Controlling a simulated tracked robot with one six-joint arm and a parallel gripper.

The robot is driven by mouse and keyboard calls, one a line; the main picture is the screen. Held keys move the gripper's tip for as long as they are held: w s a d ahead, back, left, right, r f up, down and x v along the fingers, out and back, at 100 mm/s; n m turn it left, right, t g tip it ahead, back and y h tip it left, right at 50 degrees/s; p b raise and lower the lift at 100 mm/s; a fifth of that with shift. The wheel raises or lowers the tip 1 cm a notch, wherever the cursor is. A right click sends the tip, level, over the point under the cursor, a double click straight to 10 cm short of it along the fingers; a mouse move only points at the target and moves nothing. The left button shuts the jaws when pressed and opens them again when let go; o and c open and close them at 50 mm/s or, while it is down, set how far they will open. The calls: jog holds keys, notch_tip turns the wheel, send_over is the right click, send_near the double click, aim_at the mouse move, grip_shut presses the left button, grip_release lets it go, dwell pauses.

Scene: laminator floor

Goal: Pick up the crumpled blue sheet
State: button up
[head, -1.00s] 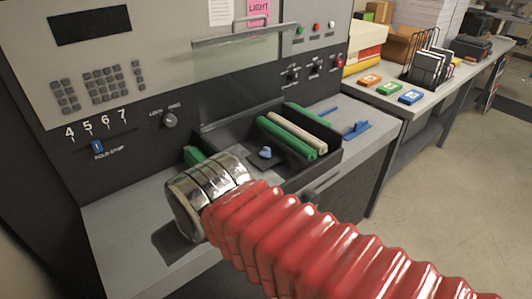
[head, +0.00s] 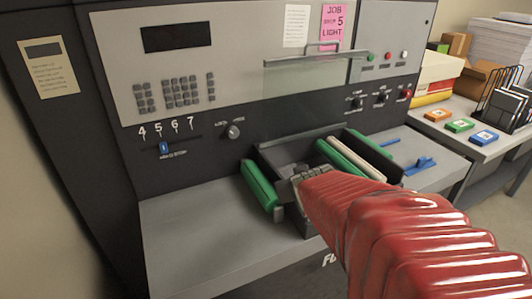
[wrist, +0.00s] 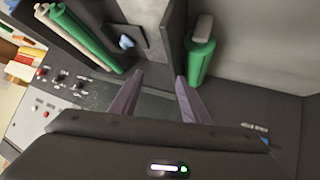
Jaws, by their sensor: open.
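The crumpled blue sheet (wrist: 127,42) is a small pale-blue lump in the dark tray, near the top of the wrist view. In the head view it cannot be seen, and my arm covers part of the tray there. My gripper (wrist: 158,78) is open, with two purple-grey fingers apart and nothing between them. The sheet lies beyond the fingertips and a little left of them in the wrist view. In the head view my gripper (head: 294,176) is at the tray's left part, mostly hidden by my red arm.
A green roller (head: 260,185) lies at the tray's left side. Another green roller (head: 341,158) and a cream roller (head: 363,158) lie in the tray's right part. The machine's front panel rises behind. The grey shelf (head: 205,232) at left is clear.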

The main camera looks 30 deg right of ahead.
jog(key=d+f+t, duration=0.1)
jog(key=d+f, duration=0.1)
jog(key=d, duration=0.2)
jog(key=s+d+f+t, duration=0.1)
jog(key=d+f, duration=0.1)
jog(key=d, duration=0.3)
jog(key=s+d+f+m+t, duration=0.1)
jog(key=d+f, duration=0.2)
jog(key=d, duration=0.2)
jog(key=shift+d, duration=0.15)
jog(key=shift+s+d+f+t, duration=0.15)
jog(key=shift+s+f+t, duration=0.1)
jog(key=shift+t, duration=0.15)
jog(key=shift+x, duration=4.35)
jog(key=shift+f, duration=0.1)
